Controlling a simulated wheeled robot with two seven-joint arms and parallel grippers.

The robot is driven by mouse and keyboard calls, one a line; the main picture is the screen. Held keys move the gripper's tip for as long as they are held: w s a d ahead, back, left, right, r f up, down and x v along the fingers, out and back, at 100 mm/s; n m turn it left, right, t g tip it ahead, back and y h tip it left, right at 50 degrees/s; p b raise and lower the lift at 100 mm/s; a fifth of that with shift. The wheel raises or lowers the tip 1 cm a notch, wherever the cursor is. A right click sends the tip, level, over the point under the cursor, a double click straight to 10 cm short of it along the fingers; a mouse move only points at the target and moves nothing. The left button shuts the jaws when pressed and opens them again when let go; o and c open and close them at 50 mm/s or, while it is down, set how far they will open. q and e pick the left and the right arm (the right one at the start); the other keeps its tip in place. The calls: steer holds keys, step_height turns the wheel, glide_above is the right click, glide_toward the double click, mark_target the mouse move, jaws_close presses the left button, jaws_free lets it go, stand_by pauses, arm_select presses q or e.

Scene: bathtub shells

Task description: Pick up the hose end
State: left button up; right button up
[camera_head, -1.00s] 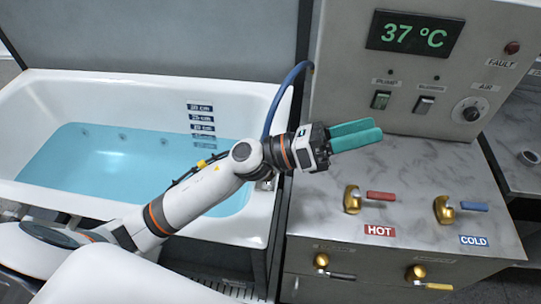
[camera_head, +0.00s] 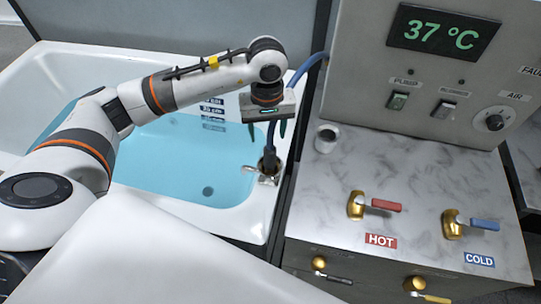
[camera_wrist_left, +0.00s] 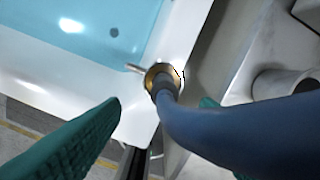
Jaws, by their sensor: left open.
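The blue hose (camera_head: 308,70) comes out beside the control cabinet and bends down to the tub's rim. Its dark end (camera_head: 269,158) stands upright in a holder on the rim; the wrist view shows the hose end (camera_wrist_left: 163,88) in a round brass-coloured ring (camera_wrist_left: 158,70). My left gripper (camera_head: 267,132) points down just above the hose end, its green fingers open and apart. In the wrist view the hose (camera_wrist_left: 235,130) passes in front of the right finger and partly hides it. The hose end lies between the fingertips in that picture. My right gripper is out of view.
The white bathtub (camera_head: 235,222) holds blue water (camera_head: 175,160). A small cup (camera_head: 326,138) stands on the metal counter (camera_head: 430,180), right of the gripper. Hot (camera_head: 375,204) and cold (camera_head: 470,224) taps sit further right. The cabinet wall rises behind.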

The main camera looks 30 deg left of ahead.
mark_target(270, 148)
arm_select(q)
step_height(270, 148, down, 3)
steer(key=shift+r+p, duration=0.15)
steer(key=shift+p, duration=0.15)
steer(key=shift+d+f, duration=0.1)
steer(key=shift+f, duration=0.2)
step_height(270, 148, down, 4)
steer(key=shift+d+r+p, duration=0.15)
steer(key=shift+p, duration=0.95)
steer(key=shift+w+f, duration=0.1)
steer(key=shift+f, duration=0.4)
steer(key=c, duration=1.2)
